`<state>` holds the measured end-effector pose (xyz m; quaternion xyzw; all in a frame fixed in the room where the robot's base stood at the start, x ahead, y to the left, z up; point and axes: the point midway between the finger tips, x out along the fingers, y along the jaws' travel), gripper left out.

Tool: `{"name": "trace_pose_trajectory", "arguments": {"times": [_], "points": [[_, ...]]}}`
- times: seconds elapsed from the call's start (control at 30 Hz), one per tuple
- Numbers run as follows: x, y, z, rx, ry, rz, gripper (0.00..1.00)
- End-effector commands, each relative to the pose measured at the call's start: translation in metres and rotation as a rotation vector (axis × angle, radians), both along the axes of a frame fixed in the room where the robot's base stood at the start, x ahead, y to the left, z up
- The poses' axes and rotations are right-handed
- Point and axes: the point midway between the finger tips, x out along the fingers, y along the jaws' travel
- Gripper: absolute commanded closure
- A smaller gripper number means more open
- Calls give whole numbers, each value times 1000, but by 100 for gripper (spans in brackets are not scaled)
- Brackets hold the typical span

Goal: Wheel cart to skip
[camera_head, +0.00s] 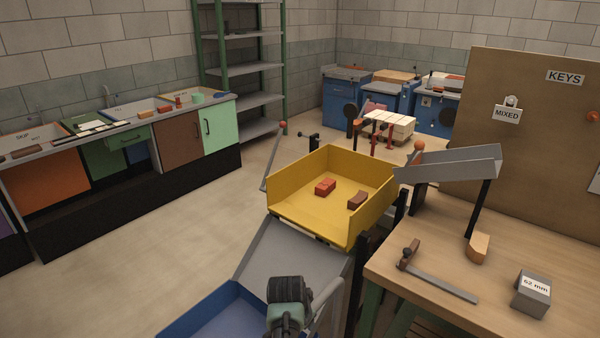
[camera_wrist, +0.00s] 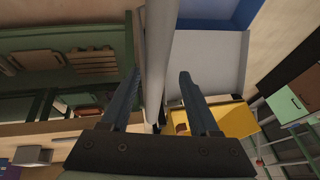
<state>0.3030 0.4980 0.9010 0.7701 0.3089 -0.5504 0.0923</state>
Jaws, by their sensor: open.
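A yellow open tray (camera_head: 310,209) holds a red brick (camera_head: 325,187) and a darker brown brick (camera_head: 357,200). It stands above a sloping grey chute (camera_head: 285,252) and a blue bin (camera_head: 215,318); I cannot tell which of these belong to the cart. The tray also shows in the wrist view (camera_wrist: 237,121). My gripper (camera_wrist: 158,75) is open. A pale grey bar (camera_wrist: 160,40) runs between its fingers in that view; I cannot tell whether they touch.
A wooden workbench (camera_head: 440,270) at the right carries a hammer-like tool (camera_head: 435,272), a grey block marked 62 mm (camera_head: 532,293) and a raised grey trough (camera_head: 450,164). Blue units (camera_head: 345,97) and a green shelf rack (camera_head: 240,70) stand behind. Open floor (camera_head: 170,235) lies left of the tray.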

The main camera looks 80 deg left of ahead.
Motion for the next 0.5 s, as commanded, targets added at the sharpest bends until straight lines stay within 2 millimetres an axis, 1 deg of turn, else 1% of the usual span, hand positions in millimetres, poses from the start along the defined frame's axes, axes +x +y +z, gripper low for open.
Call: {"name": "trace_pose_trajectory", "arguments": {"times": [0.13,0.23,0.37,0.5], "points": [[-1,-2,4,0,0,0,38],[-3,-5,12,0,0,0,38],[-6,-12,30,2,1,0,38],[-12,-22,53,3,0,-1,38]]}}
